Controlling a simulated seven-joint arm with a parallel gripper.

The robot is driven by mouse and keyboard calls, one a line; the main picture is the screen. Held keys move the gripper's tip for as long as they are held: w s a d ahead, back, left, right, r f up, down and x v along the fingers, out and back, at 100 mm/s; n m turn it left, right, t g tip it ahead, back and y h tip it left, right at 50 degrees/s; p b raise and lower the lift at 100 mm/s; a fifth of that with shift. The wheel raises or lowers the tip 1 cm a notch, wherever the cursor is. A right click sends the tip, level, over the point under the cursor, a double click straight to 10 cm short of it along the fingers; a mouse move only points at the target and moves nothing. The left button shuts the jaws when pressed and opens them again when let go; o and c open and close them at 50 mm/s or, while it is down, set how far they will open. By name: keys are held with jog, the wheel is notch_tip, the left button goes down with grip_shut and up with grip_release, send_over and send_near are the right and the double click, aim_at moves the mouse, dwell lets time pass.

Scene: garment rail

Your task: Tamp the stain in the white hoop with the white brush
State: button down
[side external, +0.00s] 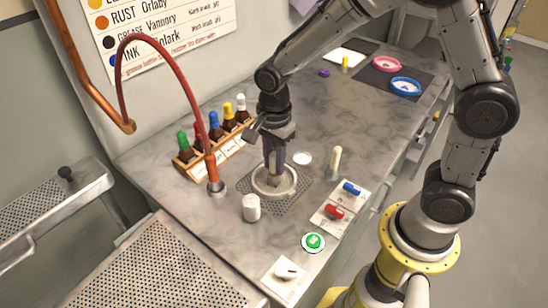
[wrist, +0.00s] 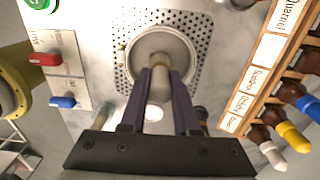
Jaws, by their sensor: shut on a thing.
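The white hoop (side external: 256,187) lies on a perforated metal plate on the marble counter, and it also shows in the wrist view (wrist: 129,58). My gripper (side external: 273,175) points down over it, its dark fingers closed on a pale brush (wrist: 160,86). In the wrist view my gripper (wrist: 160,92) holds the brush upright, its lower end within the hoop's outline. I cannot tell whether the brush touches the surface inside. The stain cannot be made out; the brush and fingers cover the middle.
A rack of capped bottles (side external: 217,145) and a red hose (side external: 172,75) stand left. A white cylinder (side external: 251,207) is in front. A cream peg (side external: 335,161) and red and blue switches (side external: 340,203) are right. Pink (side external: 387,64) and blue (side external: 405,86) hoops lie at the back.

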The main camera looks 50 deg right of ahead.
jog(key=shift+f, duration=0.3)
jog(key=shift+r, duration=0.95)
jog(key=shift+r, duration=3)
